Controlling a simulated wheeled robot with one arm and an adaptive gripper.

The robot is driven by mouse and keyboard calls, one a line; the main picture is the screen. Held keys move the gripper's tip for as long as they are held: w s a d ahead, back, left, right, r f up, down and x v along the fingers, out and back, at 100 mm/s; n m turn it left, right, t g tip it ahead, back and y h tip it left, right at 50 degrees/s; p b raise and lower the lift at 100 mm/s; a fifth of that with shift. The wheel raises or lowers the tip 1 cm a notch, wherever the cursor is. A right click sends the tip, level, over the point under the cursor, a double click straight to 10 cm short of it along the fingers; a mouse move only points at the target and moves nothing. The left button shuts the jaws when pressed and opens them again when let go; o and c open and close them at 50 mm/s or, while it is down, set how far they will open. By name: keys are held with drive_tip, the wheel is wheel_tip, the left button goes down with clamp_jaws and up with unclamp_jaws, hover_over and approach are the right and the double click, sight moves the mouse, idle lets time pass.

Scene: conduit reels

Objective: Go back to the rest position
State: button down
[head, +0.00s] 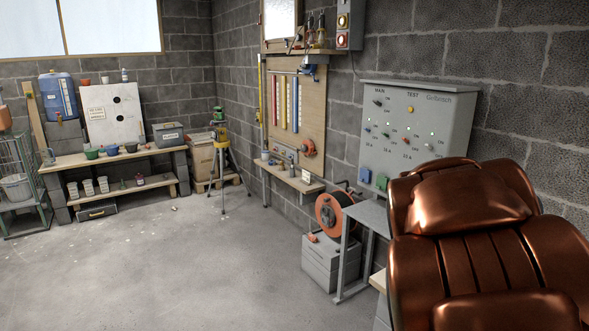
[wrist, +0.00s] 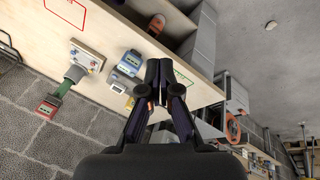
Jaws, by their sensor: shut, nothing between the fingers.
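My gripper (wrist: 160,80) shows in the wrist view, its two dark fingers together with nothing between them. It points at a light wooden board or bench top (wrist: 105,20), with some distance that I cannot judge. Copper-coloured parts of my own arm fill the right of the head view, and my gripper is not seen there. An orange and black conduit reel (head: 334,213) stands on grey boxes by the wall in the head view. In the wrist view an orange reel (wrist: 233,128) shows at the right of the fingers.
A grey switch panel (head: 415,125) hangs on the block wall beside my arm. A small grey table (head: 368,215) stands below it. A wooden bench (head: 105,157) with pots is at the back left, with a tripod (head: 221,165) nearby. The concrete floor (head: 160,265) is largely clear.

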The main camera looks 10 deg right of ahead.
drive_tip(key=s+a+n+g+y+p, duration=0.1)
drive_tip(key=s+a+n+y, duration=0.1)
drive_tip(key=s+a, duration=0.6)
drive_tip(key=s+a+f+n+g+y+p, duration=0.1)
drive_tip(key=s+a+n, duration=0.3)
drive_tip(key=s+a, duration=0.5)
drive_tip(key=a+y+p, duration=0.1)
drive_tip(key=a, duration=0.3)
drive_tip(key=shift+a+f, duration=0.3)
drive_tip(key=shift+a, duration=0.1)
